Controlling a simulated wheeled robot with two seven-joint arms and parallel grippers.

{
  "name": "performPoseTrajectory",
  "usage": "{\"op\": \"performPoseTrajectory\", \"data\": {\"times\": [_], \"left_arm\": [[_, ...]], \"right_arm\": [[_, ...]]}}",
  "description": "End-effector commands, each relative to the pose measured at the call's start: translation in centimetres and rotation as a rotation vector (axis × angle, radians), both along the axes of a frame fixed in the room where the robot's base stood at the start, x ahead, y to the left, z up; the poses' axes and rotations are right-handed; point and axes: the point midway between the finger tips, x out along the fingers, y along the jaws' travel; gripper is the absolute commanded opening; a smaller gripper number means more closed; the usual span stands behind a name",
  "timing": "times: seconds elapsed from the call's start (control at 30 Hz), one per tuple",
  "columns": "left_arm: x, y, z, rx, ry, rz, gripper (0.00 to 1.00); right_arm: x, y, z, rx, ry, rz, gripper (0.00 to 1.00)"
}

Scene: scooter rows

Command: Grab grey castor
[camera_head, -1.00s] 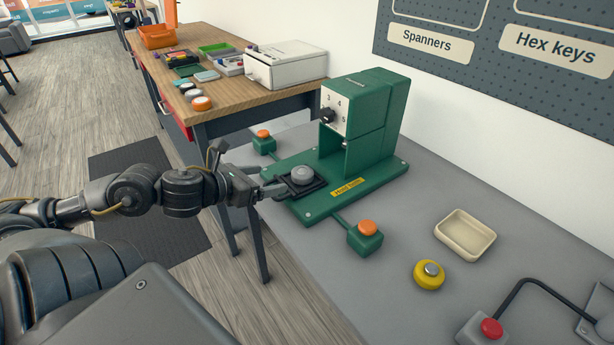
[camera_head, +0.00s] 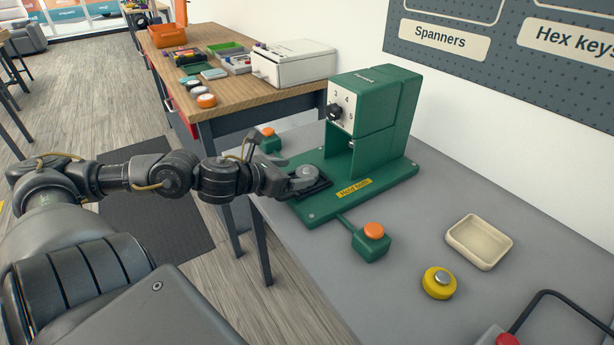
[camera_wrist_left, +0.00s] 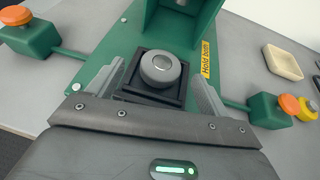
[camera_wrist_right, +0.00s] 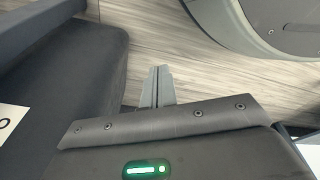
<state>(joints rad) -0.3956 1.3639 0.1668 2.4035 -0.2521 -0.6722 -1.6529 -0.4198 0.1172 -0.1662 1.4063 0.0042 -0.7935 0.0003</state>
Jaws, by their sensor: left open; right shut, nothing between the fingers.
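The grey castor (camera_head: 306,173) is a round, flat-topped piece sitting in a black square nest (camera_head: 318,190) on the base of the green press. It also shows in the left wrist view (camera_wrist_left: 161,68), centred between the fingers. My left gripper (camera_head: 291,180) is open, with one finger on either side of the nest; whether the fingers touch the castor I cannot tell. In the left wrist view (camera_wrist_left: 158,85) both fingers stand apart from it. My right gripper (camera_wrist_right: 157,88) is shut and empty, over the floor in the right wrist view.
The green press (camera_head: 372,115) rises behind the nest, with orange-topped buttons (camera_head: 374,231) and (camera_head: 268,132) on either side. A cream tray (camera_head: 479,241) and a yellow castor (camera_head: 439,283) lie to the right. A wooden table (camera_head: 222,95) with a white box (camera_head: 294,63) stands behind.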

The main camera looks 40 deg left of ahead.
Motion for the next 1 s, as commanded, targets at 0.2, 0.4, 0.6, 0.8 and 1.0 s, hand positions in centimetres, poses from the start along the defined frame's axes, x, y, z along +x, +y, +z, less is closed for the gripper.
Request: {"op": "performPoseTrajectory", "data": {"times": [0.2, 0.4, 0.6, 0.8, 1.0], "left_arm": [[0.3, 0.0, 0.0, 0.000, -0.002, 0.000, 0.79], [1.2, -0.3, -0.1, 0.000, -0.005, -0.001, 0.79], [2.7, -0.6, -0.2, -0.004, -0.005, 0.000, 0.79], [4.3, -0.9, -1.1, -0.002, -0.002, 0.001, 0.79], [4.7, -1.0, -1.5, 0.000, 0.000, -0.002, 0.79]], "right_arm": [[0.0, 0.0, 0.0, 0.000, -0.001, 0.000, 0.00], [0.1, 0.0, 0.1, 0.000, -0.001, 0.000, 0.00], [-1.2, -0.7, -1.1, -0.009, 0.011, 0.003, 0.00], [-2.2, -1.2, -2.1, -0.014, 0.017, 0.006, 0.00], [-2.5, -1.3, -2.4, -0.015, 0.019, 0.006, 0.00]]}}
